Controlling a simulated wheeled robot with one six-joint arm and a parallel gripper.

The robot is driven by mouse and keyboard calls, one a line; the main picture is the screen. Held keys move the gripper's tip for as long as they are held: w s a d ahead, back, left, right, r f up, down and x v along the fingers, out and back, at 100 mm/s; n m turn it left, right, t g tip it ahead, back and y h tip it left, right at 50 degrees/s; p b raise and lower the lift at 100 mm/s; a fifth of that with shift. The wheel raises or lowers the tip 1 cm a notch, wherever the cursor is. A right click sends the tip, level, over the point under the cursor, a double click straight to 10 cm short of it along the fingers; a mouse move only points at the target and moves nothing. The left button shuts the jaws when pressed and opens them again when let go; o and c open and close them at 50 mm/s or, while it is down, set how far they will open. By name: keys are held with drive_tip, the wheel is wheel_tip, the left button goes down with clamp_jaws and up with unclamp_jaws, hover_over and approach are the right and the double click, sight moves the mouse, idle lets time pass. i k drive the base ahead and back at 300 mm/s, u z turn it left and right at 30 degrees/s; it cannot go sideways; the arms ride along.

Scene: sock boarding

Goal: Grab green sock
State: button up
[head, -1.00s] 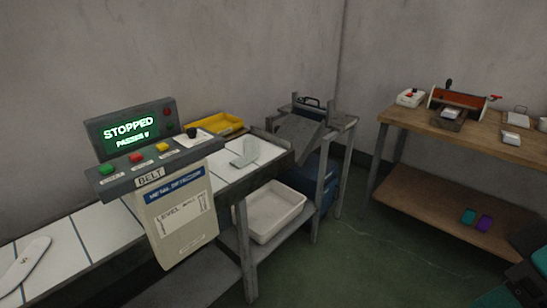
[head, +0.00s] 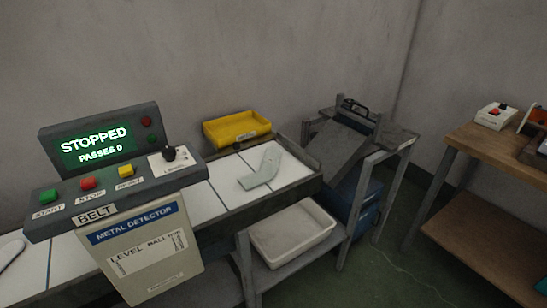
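A pale grey-green sock (head: 262,168) lies flat on the white belt, near its right end, past the metal detector. Its foot points left and its leg points up and away. My gripper does not show in this view, so its relation to the sock cannot be seen.
The metal detector panel (head: 110,195) reads STOPPED, PASSES 0. A yellow tray (head: 237,129) stands behind the belt. A white bin (head: 292,233) sits on the shelf below. A sloped grey chute stand (head: 337,150) is at the right, then a wooden bench (head: 480,140).

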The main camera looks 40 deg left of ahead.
sight(269, 166)
drive_tip(key=u, duration=0.25)
drive_tip(key=i, duration=0.7)
drive_tip(key=u, duration=1.25)
drive_tip(key=i, duration=0.7)
drive_tip(key=u, duration=0.8)
